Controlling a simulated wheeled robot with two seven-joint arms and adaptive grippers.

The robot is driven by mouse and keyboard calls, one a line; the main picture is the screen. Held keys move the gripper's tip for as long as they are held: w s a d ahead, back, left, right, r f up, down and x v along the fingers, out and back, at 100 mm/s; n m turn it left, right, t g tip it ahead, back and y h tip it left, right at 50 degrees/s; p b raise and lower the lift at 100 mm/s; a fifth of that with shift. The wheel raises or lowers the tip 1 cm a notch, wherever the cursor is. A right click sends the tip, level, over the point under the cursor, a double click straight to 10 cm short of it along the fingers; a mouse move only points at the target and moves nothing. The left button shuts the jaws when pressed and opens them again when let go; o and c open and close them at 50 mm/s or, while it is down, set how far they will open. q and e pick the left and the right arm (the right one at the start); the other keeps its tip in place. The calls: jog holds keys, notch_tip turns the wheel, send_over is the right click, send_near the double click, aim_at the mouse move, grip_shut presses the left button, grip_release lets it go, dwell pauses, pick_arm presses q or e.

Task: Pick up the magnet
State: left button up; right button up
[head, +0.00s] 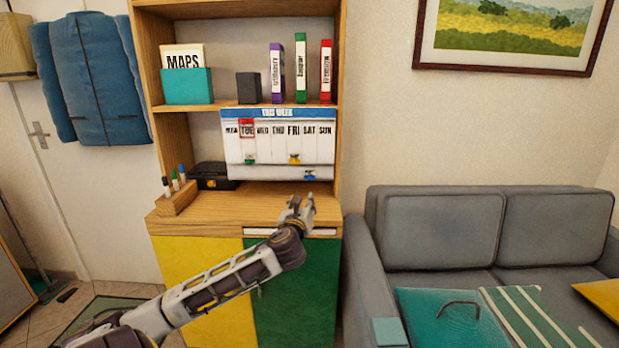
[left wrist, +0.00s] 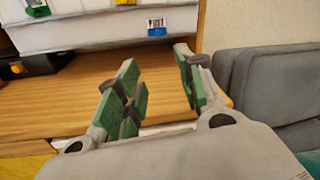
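A white weekly board (head: 272,149) headed "THIS WEEK" stands on the cabinet's desk top. A small blue magnet (head: 310,175) sits low on it, at the right; it also shows in the left wrist view (left wrist: 157,27), just beyond my fingers. A yellow magnet (head: 295,159) and a green magnet (head: 250,160) are higher on the board. A red square frame (head: 247,128) surrounds TUE. My left gripper (head: 297,205) is open and empty above the front of the desk top, below and apart from the blue magnet. In the left wrist view its green-padded fingers (left wrist: 160,88) are spread. My right gripper is out of view.
A black box (head: 212,174) and a wooden marker holder (head: 178,197) stand left of the board. The wooden desk top (left wrist: 60,100) is clear under my left gripper. A shelf board with binders (head: 300,70) is above; a grey sofa (head: 440,230) is at the right.

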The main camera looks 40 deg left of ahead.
pick_arm(q)
jog(key=shift+w+a+r+m, duration=0.1)
jog(key=shift+r+m, duration=0.15)
jog(key=shift+r, duration=0.15)
jog(key=shift+w+a+r+m, duration=0.1)
jog(key=shift+r+m, duration=0.15)
jog(key=shift+r, duration=0.15)
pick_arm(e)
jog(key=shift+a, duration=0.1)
pick_arm(q)
jog(key=shift+w+a, duration=0.1)
jog(key=shift+w, duration=0.05)
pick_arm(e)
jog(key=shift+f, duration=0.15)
pick_arm(q)
jog(key=b+x, duration=0.2)
jog(key=x, duration=0.6)
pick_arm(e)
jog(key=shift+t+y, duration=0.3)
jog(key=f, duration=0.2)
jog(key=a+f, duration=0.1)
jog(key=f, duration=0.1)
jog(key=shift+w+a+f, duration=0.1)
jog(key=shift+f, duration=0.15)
pick_arm(q)
jog(key=shift+w+r, duration=0.1)
jog(key=shift+w, duration=0.1)
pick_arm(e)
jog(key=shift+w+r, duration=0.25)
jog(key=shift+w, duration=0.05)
